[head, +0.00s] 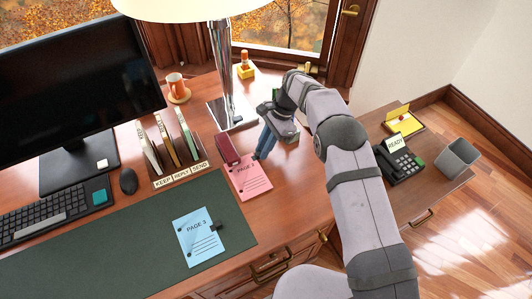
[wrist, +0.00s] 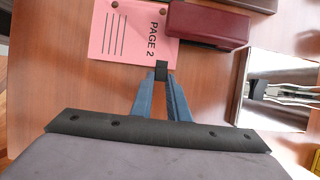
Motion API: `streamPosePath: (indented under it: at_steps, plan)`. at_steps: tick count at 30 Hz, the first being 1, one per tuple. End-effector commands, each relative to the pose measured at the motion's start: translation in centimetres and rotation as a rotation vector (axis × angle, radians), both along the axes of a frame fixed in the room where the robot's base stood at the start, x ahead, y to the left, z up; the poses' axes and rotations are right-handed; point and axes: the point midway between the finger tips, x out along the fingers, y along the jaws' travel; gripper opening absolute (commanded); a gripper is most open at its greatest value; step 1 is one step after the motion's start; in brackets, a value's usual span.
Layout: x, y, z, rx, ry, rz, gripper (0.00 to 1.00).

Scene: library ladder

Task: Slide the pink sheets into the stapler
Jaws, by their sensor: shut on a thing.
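The pink sheets (head: 250,180) lie on the wooden desk, marked PAGE 2. They also show in the wrist view (wrist: 118,38). The dark red stapler (head: 228,151) stands at the sheets' far edge; in the wrist view the stapler (wrist: 208,24) overlaps a corner of the sheets. I cannot tell whether the paper is between its jaws. My gripper (head: 257,158) is at the right edge of the sheets, its blue fingers pointing down. In the wrist view my gripper (wrist: 162,74) is shut on a small black clip (wrist: 162,70) at the sheets' edge.
Blue sheets (head: 201,238) marked PAGE 3 lie on the green desk mat (head: 120,250). A letter sorter (head: 172,158) stands left of the stapler. A lamp with a square metal base (head: 229,114) stands behind. Bare desk lies right of the pink sheets.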

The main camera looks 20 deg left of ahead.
Motion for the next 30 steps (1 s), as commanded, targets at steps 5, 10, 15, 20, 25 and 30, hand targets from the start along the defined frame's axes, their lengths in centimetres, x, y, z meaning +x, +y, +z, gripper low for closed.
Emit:
streamPosePath:
  at_steps: [5,10,15,20,25,30]
  plan:
    - [0.62,0.63,-0.19,0.0,-0.002,0.001,0.0]
    - [0.95,0.95,-0.1,0.0,-0.002,0.001,0.0]
    - [1.09,1.1,-0.06,-0.002,-0.001,0.0,0.0]
    - [1.12,1.14,-0.02,-0.002,0.0,-0.001,0.0]
    - [1.13,1.14,0.01,-0.002,-0.001,0.0,0.0]
    - [1.13,1.14,0.01,-0.002,-0.001,0.0,0.37]
